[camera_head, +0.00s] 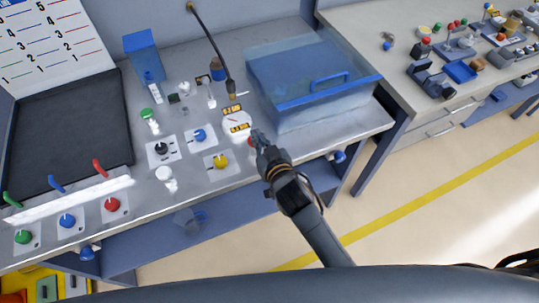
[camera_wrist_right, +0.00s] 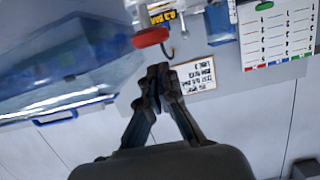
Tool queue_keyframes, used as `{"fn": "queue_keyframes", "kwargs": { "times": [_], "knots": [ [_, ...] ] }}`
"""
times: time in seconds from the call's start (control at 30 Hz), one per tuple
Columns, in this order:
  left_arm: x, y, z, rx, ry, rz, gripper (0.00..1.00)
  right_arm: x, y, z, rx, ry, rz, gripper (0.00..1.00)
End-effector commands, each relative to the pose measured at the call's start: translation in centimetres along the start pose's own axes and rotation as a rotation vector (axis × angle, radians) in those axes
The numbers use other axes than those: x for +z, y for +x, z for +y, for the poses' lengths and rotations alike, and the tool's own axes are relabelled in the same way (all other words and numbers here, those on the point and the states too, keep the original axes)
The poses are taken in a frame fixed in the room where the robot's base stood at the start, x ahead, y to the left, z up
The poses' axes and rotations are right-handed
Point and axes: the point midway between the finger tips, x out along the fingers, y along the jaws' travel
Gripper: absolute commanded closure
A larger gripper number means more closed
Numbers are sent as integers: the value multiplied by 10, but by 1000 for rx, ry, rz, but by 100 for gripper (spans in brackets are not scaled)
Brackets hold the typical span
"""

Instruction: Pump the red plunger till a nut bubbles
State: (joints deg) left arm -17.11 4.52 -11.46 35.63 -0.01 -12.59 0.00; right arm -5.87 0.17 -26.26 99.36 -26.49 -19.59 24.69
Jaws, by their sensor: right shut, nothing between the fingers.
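The red plunger's round head (camera_wrist_right: 151,37) shows large in the right wrist view, just above my fingertips with a small gap in the picture. In the head view a bit of red (camera_head: 250,142) shows beside my right fingertips, mostly hidden by them. My right gripper (camera_head: 258,137) is over the bench by the front left of the clear tank. Its fingers are together and empty; it also shows in the right wrist view (camera_wrist_right: 158,72). I cannot make out a nut or any bubbles. My left gripper is out of view.
A clear tank with a blue rim (camera_head: 318,98) stands just right of my gripper. Yellow (camera_head: 221,161), blue (camera_head: 200,135) and black (camera_head: 161,149) knobs lie to its left. A black hose (camera_head: 212,42) hangs behind. A second bench (camera_head: 375,60) is at right.

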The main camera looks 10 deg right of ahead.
Motion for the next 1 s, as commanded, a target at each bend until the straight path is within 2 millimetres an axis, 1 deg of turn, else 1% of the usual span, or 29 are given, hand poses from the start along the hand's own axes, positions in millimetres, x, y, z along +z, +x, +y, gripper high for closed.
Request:
{"fn": "queue_keyframes", "kwargs": {
  "times": [0.03,0.1,0.3,0.4,0.5,0.6,1.0],
  "knots": [
    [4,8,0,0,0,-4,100,9,-14,-1,-2,2,-4,100],
    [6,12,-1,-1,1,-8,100,8,-30,-1,-2,2,-3,100],
    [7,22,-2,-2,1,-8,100,7,-69,-1,-2,1,-1,100],
    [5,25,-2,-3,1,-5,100,6,-83,-1,-2,3,-1,100],
    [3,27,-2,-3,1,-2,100,5,-92,-1,-2,2,0,100],
    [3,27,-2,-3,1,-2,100,4,-97,-1,-2,1,1,100],
    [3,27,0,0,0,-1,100,3,-98,-1,-2,1,2,100]
  ]
}}
